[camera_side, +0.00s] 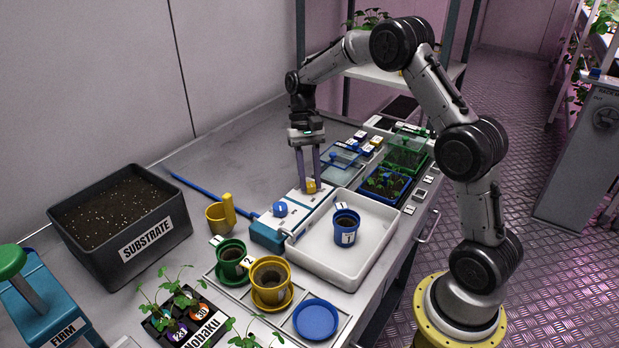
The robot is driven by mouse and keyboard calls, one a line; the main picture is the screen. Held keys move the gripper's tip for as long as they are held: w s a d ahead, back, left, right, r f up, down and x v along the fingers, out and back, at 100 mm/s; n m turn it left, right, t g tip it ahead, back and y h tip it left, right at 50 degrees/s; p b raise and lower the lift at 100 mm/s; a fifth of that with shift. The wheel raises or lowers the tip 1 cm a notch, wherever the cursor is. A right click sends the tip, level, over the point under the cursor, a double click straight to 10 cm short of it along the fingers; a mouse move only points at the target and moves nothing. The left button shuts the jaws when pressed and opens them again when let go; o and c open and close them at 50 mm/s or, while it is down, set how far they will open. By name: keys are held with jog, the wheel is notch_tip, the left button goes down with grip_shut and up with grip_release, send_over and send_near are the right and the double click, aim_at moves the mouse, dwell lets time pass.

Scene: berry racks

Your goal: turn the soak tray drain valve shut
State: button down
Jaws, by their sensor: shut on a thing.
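The white soak tray (333,266) sits on the bench, with a blue pot (346,226) marked 1 standing in it. Beside its left rim is a white and blue unit (266,230) that carries a round blue knob (280,209) and a small yellow valve handle (311,186). My gripper (310,184) points straight down over the unit's far end. Its fingers are shut on the yellow handle. The fingers partly hide the handle, and its exact turn angle is hard to tell.
Green (231,258) and yellow (271,281) pots stand in front. A blue seedling tray (387,185) is at right. The bench behind the hose is clear.

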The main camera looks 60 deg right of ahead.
jog(key=shift+d+m, duration=0.1)
jog(key=shift+m, duration=0.3)
jog(key=c, duration=0.6)
grip_release()
jog(key=shift+c, duration=0.2)
jog(key=v, duration=1.4)
jog(key=shift+s, duration=0.15)
